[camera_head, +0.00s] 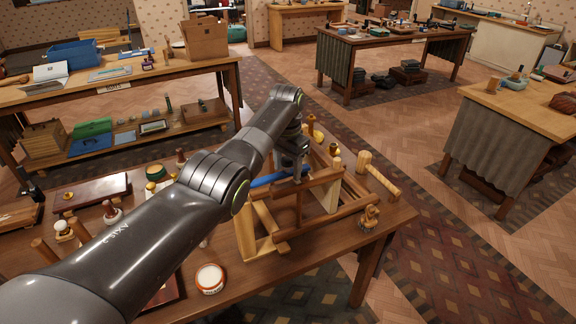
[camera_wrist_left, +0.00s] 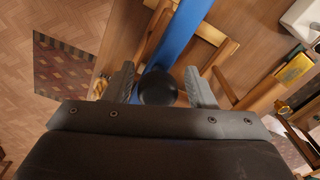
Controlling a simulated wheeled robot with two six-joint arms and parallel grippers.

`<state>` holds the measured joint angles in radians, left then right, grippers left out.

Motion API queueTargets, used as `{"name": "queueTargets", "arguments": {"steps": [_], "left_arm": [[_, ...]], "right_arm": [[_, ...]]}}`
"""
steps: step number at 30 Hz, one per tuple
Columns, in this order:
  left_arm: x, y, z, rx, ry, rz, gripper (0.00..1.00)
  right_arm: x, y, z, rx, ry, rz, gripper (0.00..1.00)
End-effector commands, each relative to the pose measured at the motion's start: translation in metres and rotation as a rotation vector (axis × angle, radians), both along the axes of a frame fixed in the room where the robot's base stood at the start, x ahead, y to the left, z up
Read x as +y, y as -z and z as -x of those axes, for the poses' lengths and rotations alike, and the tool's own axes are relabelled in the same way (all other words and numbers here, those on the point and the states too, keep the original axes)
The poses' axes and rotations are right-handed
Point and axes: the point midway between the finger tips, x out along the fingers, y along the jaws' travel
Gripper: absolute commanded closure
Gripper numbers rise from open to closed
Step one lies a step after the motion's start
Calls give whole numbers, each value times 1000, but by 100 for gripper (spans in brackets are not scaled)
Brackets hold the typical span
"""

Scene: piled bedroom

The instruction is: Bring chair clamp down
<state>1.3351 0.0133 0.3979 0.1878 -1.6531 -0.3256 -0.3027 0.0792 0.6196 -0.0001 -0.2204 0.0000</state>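The blue clamp (camera_head: 264,181) lies across the wooden chair frame (camera_head: 325,222) on the near workbench. In the left wrist view the clamp's blue bar (camera_wrist_left: 180,35) runs toward the top, with a round black knob (camera_wrist_left: 158,88) at its near end. My left gripper (camera_head: 294,165) points down over the clamp. In the left wrist view its two fingers (camera_wrist_left: 158,75) are apart, one on each side of the knob, with gaps showing. The arm and gripper hide part of the clamp and frame in the head view. My right gripper is not in view.
A wooden mallet (camera_head: 375,176), a brush (camera_head: 370,216) and a round tin (camera_head: 210,279) are around the frame on the workbench (camera_head: 340,252). Several jars and wooden pieces crowd its left side. Other benches stand beyond, with open floor between.

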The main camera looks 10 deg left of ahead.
Motion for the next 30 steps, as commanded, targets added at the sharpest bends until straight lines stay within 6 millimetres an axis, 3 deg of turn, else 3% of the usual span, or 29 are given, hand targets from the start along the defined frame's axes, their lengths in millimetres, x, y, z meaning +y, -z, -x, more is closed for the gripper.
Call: {"name": "queueTargets", "arguments": {"steps": [7,11,21,30], "left_arm": [[-1,-1,0,2,2,2,50],[-1,-12,0,-1,2,3,50],[0,-89,1,-3,1,2,50],[1,-149,3,1,1,2,50]], "right_arm": [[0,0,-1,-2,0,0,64],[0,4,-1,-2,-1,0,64],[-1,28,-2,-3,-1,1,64],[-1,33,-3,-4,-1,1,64]]}}
